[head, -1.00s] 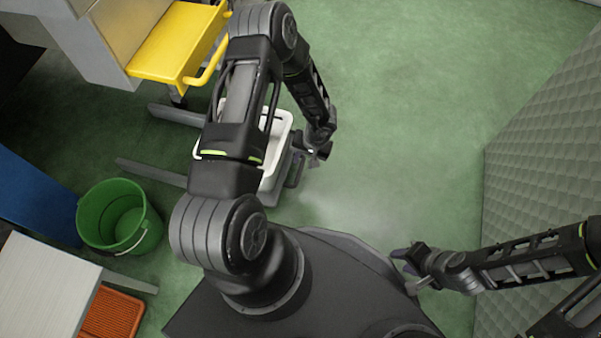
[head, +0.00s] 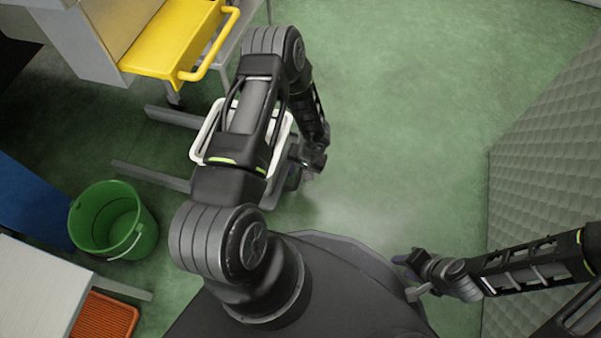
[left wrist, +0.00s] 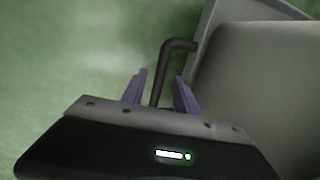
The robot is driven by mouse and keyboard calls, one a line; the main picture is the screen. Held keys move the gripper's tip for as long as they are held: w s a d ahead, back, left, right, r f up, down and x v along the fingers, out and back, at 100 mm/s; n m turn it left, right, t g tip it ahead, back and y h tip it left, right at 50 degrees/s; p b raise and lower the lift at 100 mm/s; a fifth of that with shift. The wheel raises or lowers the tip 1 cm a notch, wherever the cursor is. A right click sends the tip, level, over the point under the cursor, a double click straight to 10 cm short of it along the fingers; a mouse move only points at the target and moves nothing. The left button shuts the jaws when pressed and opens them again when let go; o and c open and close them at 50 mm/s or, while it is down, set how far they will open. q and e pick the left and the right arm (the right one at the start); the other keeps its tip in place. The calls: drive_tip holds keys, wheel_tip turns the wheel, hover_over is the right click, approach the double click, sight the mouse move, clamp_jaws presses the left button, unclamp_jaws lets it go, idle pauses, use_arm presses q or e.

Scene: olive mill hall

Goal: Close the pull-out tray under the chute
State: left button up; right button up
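The grey pull-out tray (head: 270,198) is low beside my base and carries a white-rimmed bin (head: 284,130). My left forearm hides much of both. In the left wrist view the tray's grey edge (left wrist: 212,22) and the pale bin (left wrist: 260,80) fill the right side. A dark bent handle (left wrist: 180,44) comes off the tray. My left gripper (head: 310,172) is at the handle. In the left wrist view its two purple fingers (left wrist: 160,78) stand apart, one each side of the handle bar, with gaps visible. My right gripper (head: 404,276) is empty, its fingers apart, near my base.
A yellow part with a handle (head: 168,45) sits on the grey machine at upper left. Grey floor legs (head: 150,176) lie left of the tray. A green bucket (head: 112,220) and an orange crate (head: 103,316) are further left. A padded wall (head: 545,170) stands right. The floor between is clear.

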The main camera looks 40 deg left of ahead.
use_arm(q)
clamp_jaws()
idle(0.3)
idle(1.1)
